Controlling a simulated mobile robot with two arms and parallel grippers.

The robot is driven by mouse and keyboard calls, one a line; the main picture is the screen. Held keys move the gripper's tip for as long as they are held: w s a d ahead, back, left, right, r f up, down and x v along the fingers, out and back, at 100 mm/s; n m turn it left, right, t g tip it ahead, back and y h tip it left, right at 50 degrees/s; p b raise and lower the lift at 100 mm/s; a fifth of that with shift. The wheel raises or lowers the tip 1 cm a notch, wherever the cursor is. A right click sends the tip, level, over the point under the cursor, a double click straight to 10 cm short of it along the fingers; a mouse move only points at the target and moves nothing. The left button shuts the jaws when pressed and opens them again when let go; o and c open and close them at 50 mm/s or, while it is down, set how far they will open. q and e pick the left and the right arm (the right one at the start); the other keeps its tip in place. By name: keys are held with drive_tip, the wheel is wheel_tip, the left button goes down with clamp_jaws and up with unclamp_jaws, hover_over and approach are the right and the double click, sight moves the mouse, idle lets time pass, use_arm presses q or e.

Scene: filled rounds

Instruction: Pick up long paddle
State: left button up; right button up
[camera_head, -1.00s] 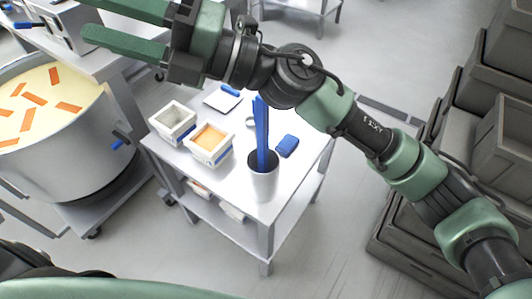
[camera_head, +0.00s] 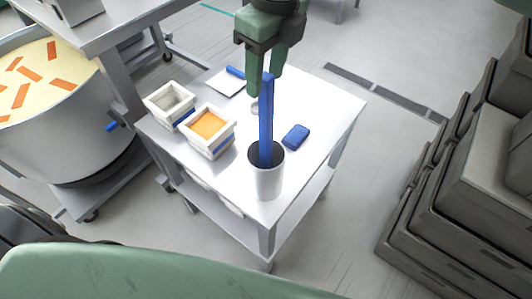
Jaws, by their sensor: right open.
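The long blue paddle (camera_head: 266,125) stands upright in a metal cylinder (camera_head: 269,181) on the small white cart (camera_head: 325,105). Its lower end is hidden inside the cylinder. My right gripper (camera_head: 264,84) points down at the top of the paddle, with its green fingers apart. The paddle's top shows between or just in front of the fingers; I cannot tell which. My left gripper is not in view.
On the cart are a white container with orange contents (camera_head: 209,129), a pale container (camera_head: 171,103), a blue block (camera_head: 296,136) and a white board (camera_head: 225,83). A large pot (camera_head: 62,135) stands left. Dark crates (camera_head: 470,190) are stacked right.

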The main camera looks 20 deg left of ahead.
sight(265, 94)
drive_tip(key=f+p, duration=0.1)
drive_tip(key=f, duration=0.2)
drive_tip(key=f+p, duration=0.1)
drive_tip(key=shift+w+a+f+p, duration=0.2)
drive_tip(key=shift+w+f+p, duration=0.1)
drive_tip(key=shift+w+f, duration=0.1)
drive_tip(key=shift+s+f, duration=0.1)
drive_tip(key=shift+f, duration=0.3)
clamp_jaws()
drive_tip(key=shift+r, duration=0.1)
